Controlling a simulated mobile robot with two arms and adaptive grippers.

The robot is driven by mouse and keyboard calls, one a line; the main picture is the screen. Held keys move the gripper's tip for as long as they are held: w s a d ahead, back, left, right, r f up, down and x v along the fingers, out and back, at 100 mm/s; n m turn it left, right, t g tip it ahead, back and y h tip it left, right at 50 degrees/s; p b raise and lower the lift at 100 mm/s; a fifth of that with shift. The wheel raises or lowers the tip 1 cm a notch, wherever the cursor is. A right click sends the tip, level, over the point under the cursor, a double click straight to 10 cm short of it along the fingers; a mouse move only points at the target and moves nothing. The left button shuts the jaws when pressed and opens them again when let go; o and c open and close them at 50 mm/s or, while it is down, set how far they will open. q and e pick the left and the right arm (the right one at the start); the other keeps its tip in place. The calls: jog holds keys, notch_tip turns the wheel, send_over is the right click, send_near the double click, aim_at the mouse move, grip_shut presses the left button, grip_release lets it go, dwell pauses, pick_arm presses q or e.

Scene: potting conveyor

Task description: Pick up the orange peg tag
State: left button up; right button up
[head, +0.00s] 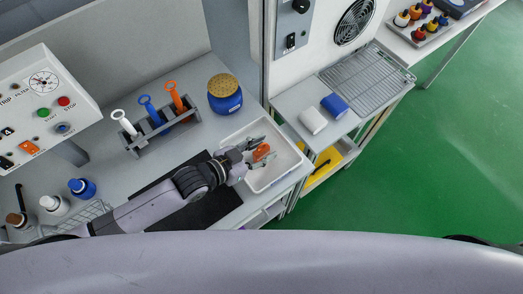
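My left gripper (268,152) reaches in from the left over the white tray (286,179). Its two fingers are spread apart, one on each side of a small orange piece (262,150). I cannot tell whether the fingers touch the piece, or whether it rests on the tray floor. A grey rack (160,138) behind the arm holds three ring-handled items: a white one (124,122), a blue one (150,108) and an orange one (175,95). Which orange item is the peg tag is not certain from this view. My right gripper is not in view.
A blue jar with a speckled lid (225,97) stands behind the tray. A control box (45,105) and bottles (82,188) are at the left. Beyond the tray, a side table holds a white block (313,121), a blue block (334,105) and a wire rack (367,79).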

pick_arm(q)
jog(key=shift+c, duration=0.3)
grip_shut()
jog(key=shift+r, duration=0.15)
notch_tip(320, 180, up, 20)
jog(key=b, duration=0.1)
dwell(0.5)
